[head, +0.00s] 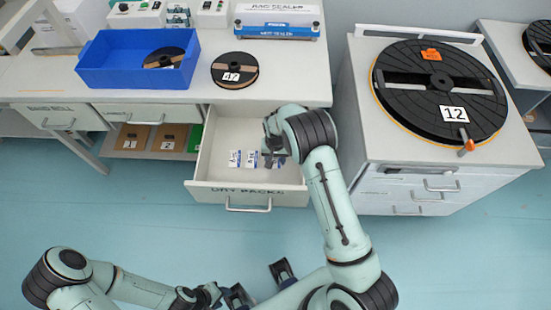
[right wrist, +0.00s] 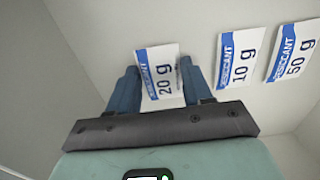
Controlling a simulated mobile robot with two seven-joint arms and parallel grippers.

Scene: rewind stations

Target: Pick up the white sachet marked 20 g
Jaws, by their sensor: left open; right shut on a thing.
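The white sachet marked 20 g (right wrist: 160,82), with a blue band, is between the two fingers of my right gripper (right wrist: 159,68) in the right wrist view. The gripper is shut on it. I cannot tell whether the sachet still touches the drawer floor. In the head view my right gripper (head: 272,152) is down inside the open drawer (head: 215,172) and mostly hides this sachet. The 10 g sachet (right wrist: 237,59) and the 50 g sachet (right wrist: 291,51) lie beside it, apart from the fingers. My left gripper (head: 260,284) is open and empty, low in the head view, over the floor.
The drawer front reads DRY PACKS. On the bench above stand a blue bin (head: 110,76), a black reel marked 47 (head: 235,70) and a bag sealer (head: 277,28). A cabinet at right carries a large black reel marked 12 (head: 435,85). The floor in front is clear.

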